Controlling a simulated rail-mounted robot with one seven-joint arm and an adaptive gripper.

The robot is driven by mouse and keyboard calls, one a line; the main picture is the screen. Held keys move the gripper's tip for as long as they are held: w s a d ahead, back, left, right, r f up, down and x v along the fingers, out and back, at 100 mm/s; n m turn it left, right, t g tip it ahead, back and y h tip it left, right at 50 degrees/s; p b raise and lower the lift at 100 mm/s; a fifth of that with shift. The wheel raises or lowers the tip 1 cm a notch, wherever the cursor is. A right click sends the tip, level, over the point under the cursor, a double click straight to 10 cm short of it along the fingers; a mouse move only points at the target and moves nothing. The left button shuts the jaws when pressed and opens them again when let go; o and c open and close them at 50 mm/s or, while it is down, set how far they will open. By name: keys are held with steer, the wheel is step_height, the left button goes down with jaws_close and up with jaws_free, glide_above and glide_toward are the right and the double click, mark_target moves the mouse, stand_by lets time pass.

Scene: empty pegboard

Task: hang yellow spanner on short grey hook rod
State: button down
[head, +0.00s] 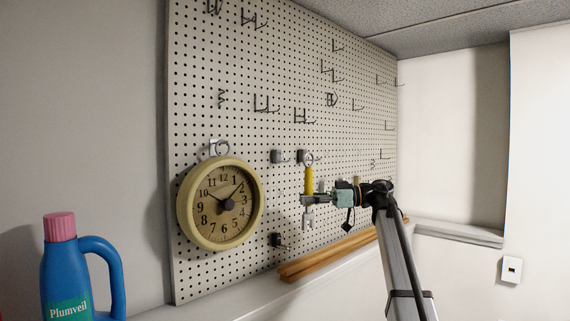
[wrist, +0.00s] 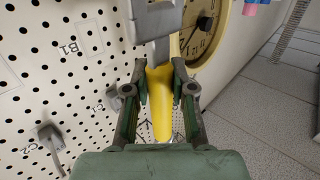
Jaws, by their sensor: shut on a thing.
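The yellow spanner (head: 309,180) is upright in front of the pegboard in the head view, with a grey ring end at the top and a grey lower end. My gripper (head: 308,198) is shut on its yellow handle, which also shows between the fingers (wrist: 159,78) in the wrist view. The ring end overlaps a short grey hook rod (head: 300,155) in the head view; I cannot tell whether the ring is around the rod or in front of it. Another grey hook (head: 278,156) is just left, empty. A grey hook also shows in the wrist view (wrist: 47,137).
A round clock (head: 220,204) hangs left of the spanner. A small dark hook (head: 276,240) is below. Several wire hooks (head: 265,105) are higher on the pegboard (head: 290,60). Wooden strips (head: 330,254) lie along the ledge. A blue bottle (head: 75,275) stands at far left.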

steer(key=p, duration=0.3)
steer(key=shift+r, duration=0.25)
steer(key=shift+w+a+p, duration=0.1)
steer(key=shift+p, duration=0.6)
steer(key=shift+f, duration=0.15)
steer(key=shift+w+a+f, duration=0.2)
steer(key=shift+w, duration=0.05)
steer(key=shift+w+a+f+b, duration=0.25)
steer(key=shift+w+a+b, duration=0.2)
steer(key=shift+w+a, duration=0.65)
steer(key=shift+w+a+f+b, duration=0.3)
steer(key=shift+w+a+b, duration=0.2)
steer(key=shift+w+a, duration=0.6)
steer(key=shift+w+a+f+b, duration=0.25)
steer(key=shift+w+a+b, duration=0.2)
steer(key=shift+w+a, duration=0.6)
steer(key=shift+w+f, duration=0.1)
steer(key=shift+f, duration=0.05)
steer(key=c, duration=0.9)
jaws_free()
